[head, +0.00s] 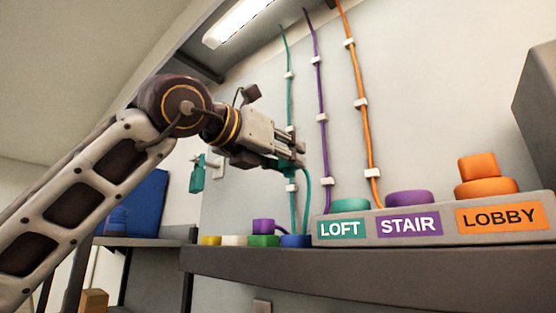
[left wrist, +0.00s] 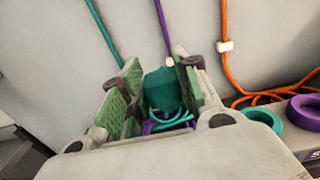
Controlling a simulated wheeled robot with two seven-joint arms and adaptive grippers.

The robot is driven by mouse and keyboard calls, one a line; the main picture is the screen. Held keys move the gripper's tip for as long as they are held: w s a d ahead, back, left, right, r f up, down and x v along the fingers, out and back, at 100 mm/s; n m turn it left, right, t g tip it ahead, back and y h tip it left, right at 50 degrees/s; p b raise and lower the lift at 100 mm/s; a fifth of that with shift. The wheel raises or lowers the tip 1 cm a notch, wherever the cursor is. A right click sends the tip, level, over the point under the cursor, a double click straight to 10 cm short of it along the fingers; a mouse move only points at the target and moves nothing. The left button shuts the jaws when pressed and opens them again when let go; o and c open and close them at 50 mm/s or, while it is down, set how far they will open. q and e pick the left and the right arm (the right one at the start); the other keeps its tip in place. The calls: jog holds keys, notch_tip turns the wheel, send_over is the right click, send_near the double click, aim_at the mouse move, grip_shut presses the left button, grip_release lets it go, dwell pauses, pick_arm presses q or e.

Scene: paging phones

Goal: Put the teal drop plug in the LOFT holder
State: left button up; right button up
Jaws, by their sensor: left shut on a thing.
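The teal drop plug (left wrist: 162,88) sits between the green pads of my left gripper (left wrist: 154,92) in the left wrist view. In the head view my left gripper (head: 292,151) is shut above and left of the LOFT holder; the plug is mostly hidden there. A teal cord (head: 307,188) hangs below the gripper. The LOFT holder (head: 350,205) is a teal ring behind the LOFT label (head: 340,229), at the left end of a grey base. Its teal ring also shows in the left wrist view (left wrist: 262,118). My right gripper is not in view.
The purple STAIR holder (head: 408,197) stands right of LOFT. An orange plug (head: 478,165) stands on the orange LOBBY holder (head: 486,188). Left of the base are several low coloured pieces, with a purple one (head: 262,225) raised among them. Teal, purple and orange cords run down the wall.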

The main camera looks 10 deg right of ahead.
pick_arm(q)
jog(key=shift+s+d, duration=0.35)
jog(key=shift+s, duration=0.1)
jog(key=s+d+b, duration=0.2)
jog(key=s+d, duration=0.4)
jog(key=s, duration=0.2)
jog(key=shift+s, duration=0.15)
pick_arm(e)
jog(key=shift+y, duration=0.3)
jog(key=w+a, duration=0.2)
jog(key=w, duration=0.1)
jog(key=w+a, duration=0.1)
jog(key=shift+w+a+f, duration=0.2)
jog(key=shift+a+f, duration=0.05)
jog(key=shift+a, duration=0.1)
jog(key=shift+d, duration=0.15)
